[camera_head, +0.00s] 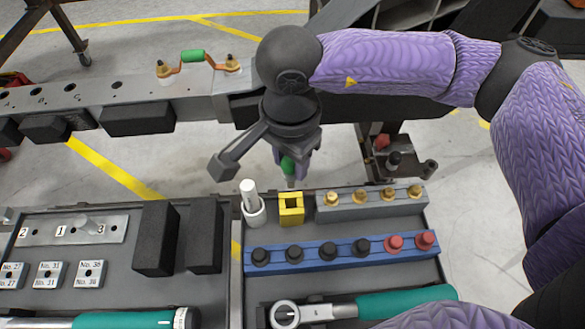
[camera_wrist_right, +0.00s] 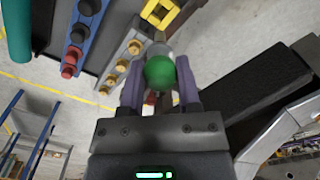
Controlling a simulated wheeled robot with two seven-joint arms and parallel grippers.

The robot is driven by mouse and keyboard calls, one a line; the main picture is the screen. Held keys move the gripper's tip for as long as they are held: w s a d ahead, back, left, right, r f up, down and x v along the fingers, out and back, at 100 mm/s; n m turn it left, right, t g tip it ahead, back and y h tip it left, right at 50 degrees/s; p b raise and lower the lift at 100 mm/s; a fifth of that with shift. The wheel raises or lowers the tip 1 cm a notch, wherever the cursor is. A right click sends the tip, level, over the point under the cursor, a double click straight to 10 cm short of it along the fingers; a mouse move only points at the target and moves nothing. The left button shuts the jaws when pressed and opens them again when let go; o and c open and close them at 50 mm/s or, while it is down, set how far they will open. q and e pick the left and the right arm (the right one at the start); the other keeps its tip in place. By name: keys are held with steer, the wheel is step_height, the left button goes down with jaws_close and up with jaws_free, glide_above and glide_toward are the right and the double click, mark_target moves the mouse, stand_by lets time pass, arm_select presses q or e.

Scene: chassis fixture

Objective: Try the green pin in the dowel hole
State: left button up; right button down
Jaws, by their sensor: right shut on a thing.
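The green pin (camera_head: 288,165) has a green head and a grey shank pointing down. My right gripper (camera_head: 291,161) is shut on it and holds it above the gap between the chassis rail (camera_head: 185,92) and the parts tray, just behind the yellow square socket (camera_head: 291,208). The right wrist view shows the green round head of the pin (camera_wrist_right: 160,72) between the two fingers (camera_wrist_right: 160,88). The rail has several dark round holes (camera_head: 117,85) along its top; I cannot tell which is the dowel hole. My left gripper is not in view.
The right tray (camera_head: 236,262) holds a white cup with a peg (camera_head: 251,203), a grey bar of brass bolts (camera_head: 370,207), a blue bar of black and red caps (camera_head: 340,252) and a ratchet wrench (camera_head: 400,305). Black blocks (camera_head: 155,238) stand upright at left.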

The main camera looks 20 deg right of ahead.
steer(key=shift+r+p, duration=0.45)
steer(key=shift+r, duration=0.3)
steer(key=shift+r+p, duration=1.1)
steer(key=shift+r, duration=0.65)
steer(key=shift+r+p, duration=0.45)
steer(key=shift+r, duration=0.3)
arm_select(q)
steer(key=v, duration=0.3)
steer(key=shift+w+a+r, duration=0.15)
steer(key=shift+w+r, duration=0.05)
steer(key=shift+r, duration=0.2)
arm_select(e)
steer(key=shift+f, duration=0.1)
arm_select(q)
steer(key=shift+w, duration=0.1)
